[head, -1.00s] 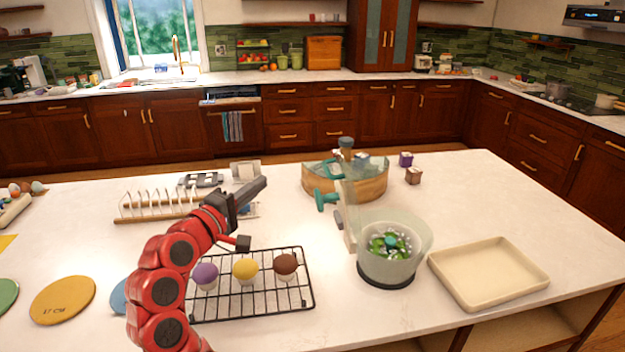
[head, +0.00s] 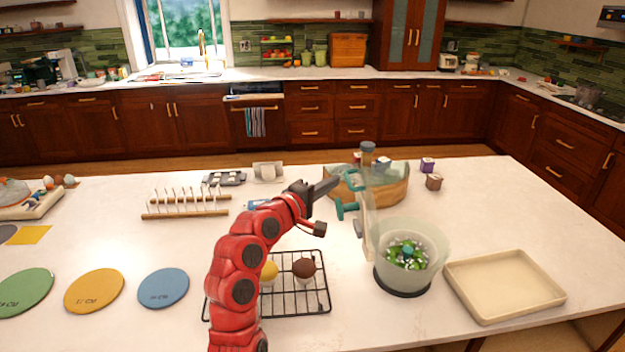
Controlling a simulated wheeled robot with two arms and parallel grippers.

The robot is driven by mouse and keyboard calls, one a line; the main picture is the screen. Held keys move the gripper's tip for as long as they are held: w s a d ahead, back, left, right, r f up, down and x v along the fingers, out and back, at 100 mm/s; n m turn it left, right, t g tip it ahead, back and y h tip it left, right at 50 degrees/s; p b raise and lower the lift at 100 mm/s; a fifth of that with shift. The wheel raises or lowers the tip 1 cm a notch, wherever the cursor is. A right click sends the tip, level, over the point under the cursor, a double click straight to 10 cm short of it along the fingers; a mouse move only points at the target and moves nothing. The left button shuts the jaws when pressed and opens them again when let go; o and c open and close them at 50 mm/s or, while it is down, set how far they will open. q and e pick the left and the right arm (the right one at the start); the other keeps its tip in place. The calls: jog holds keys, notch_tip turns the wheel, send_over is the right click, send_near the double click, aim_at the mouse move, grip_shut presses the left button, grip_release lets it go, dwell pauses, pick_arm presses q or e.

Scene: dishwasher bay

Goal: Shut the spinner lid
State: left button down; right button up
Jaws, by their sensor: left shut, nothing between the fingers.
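The spinner (head: 408,262) is a clear bowl on a dark base, with green leaves inside. Its top is open. Its lid (head: 368,215) appears as a pale translucent panel standing on edge at the bowl's left rim, with a teal crank handle (head: 347,209) sticking out to the left. My left gripper (head: 333,182) is shut and empty. In the picture it is just left of the raised lid, above the crank handle; I cannot tell whether it touches the lid. My right gripper is not in view.
A wooden bowl (head: 392,192) stands behind the lid. A wire rack (head: 300,308) with cupcakes lies left of the spinner, partly hidden by my left arm. A beige tray (head: 505,285) lies to the right. A wooden dish rack (head: 186,214) stands at left. Counter behind the tray is clear.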

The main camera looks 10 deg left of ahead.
pick_arm(q)
jog(key=shift+w+d, duration=0.1)
jog(key=shift+d, duration=0.4)
jog(key=shift+f, duration=0.1)
